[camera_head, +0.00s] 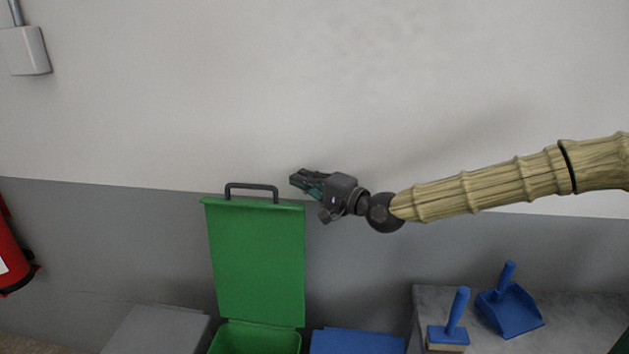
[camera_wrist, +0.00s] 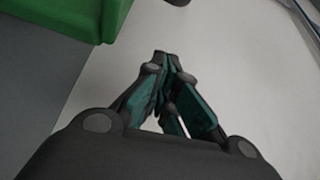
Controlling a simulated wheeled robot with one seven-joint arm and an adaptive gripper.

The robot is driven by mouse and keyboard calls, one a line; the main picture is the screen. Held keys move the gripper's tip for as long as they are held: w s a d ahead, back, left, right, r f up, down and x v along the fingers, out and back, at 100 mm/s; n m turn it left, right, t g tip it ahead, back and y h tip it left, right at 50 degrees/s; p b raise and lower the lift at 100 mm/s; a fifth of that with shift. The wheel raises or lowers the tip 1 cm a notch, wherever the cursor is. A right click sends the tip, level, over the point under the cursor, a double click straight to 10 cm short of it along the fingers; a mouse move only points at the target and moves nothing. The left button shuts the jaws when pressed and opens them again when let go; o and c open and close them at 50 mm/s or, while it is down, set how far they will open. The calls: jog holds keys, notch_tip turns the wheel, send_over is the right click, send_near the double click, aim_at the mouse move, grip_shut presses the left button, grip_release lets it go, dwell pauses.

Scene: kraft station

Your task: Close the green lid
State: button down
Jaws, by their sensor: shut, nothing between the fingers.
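The green lid (camera_head: 257,262) stands upright, open, against the wall behind its green bin (camera_head: 255,339), with a dark handle (camera_head: 251,188) on its top edge. In the wrist view part of the green lid (camera_wrist: 70,14) shows at the top left. My gripper (camera_head: 297,179) is at the right of the lid's top edge, near handle height, and looks apart from it. Its fingertips (camera_wrist: 172,62) meet in the wrist view, shut and empty. The lower part of the bin is cut off by the frame.
A grey bin lid (camera_head: 158,331) is left of the green bin and a blue one (camera_head: 357,342) is right of it. A grey table (camera_head: 585,322) at the right bears a blue brush (camera_head: 453,322) and a blue dustpan (camera_head: 510,309). A fire extinguisher (camera_head: 10,250) is at the far left.

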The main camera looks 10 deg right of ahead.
jog(key=shift+s+a+p, duration=0.25)
jog(key=shift+a+p, duration=0.1)
jog(key=shift+a, duration=0.25)
jog(key=shift+s+a+p, duration=0.25)
jog(key=shift+a+p, duration=0.15)
jog(key=shift+a, duration=0.25)
jog(key=shift+s+a+p, duration=0.25)
jog(key=shift+a+p, duration=0.1)
jog(key=shift+a, duration=0.25)
jog(key=shift+f, duration=0.1)
